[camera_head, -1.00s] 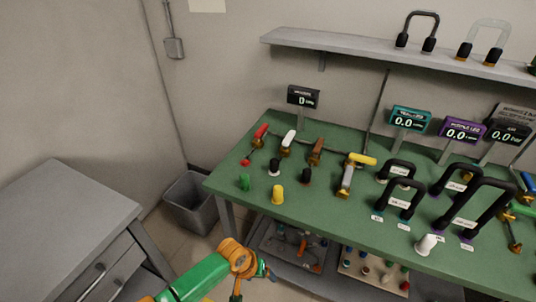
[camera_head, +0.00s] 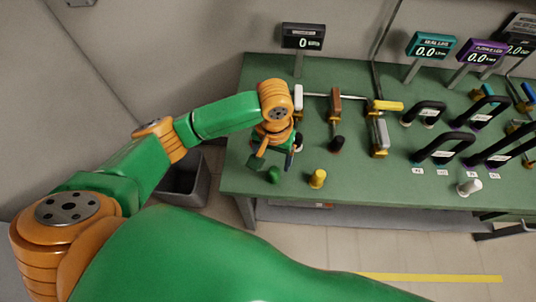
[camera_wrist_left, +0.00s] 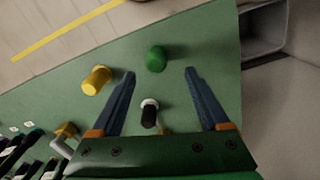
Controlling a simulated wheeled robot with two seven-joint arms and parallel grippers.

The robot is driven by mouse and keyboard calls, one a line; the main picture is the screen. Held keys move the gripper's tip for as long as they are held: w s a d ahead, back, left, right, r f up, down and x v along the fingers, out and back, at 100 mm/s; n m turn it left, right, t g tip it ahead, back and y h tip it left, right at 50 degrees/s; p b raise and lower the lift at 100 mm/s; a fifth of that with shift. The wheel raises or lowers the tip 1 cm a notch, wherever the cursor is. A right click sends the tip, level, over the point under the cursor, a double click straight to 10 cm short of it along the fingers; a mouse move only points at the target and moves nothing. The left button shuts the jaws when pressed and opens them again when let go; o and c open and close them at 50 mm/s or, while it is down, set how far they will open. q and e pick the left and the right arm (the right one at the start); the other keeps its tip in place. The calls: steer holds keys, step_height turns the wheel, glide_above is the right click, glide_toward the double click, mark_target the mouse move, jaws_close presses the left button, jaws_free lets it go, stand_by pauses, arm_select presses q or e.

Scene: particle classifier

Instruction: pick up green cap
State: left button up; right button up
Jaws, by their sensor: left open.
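The green cap (camera_head: 273,175) stands on the green table near its front left corner in the head view. In the left wrist view the green cap (camera_wrist_left: 156,58) is upright just beyond the fingertips, between the lines of the two fingers. My left gripper (camera_head: 276,162) is above the table's left end, pointing down close to the green cap. In the left wrist view my left gripper (camera_wrist_left: 160,72) is open with nothing between its fingertips. A black cap with a white part (camera_wrist_left: 149,112) shows between the fingers, nearer the palm. My right gripper is not in view.
A yellow cap (camera_head: 318,178) stands right of the green cap; it also shows in the left wrist view (camera_wrist_left: 97,80). Valves and black handles line the table (camera_head: 345,195) to the right. A grey bin (camera_head: 183,182) stands on the floor left of the table.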

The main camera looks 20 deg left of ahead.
mark_target(274, 172)
arm_select(q)
steer(key=f, duration=0.3)
steer(key=d+f, duration=0.1)
steer(key=f, duration=0.1)
steer(key=shift+s+f, duration=0.25)
steer(key=shift+s, duration=0.15)
steer(key=shift+a+f, duration=0.1)
steer(key=shift+f, duration=0.25)
steer(key=shift+w+a+f, duration=0.15)
steer(key=shift+w, duration=0.1)
steer(key=shift+s, duration=0.1)
jaws_close()
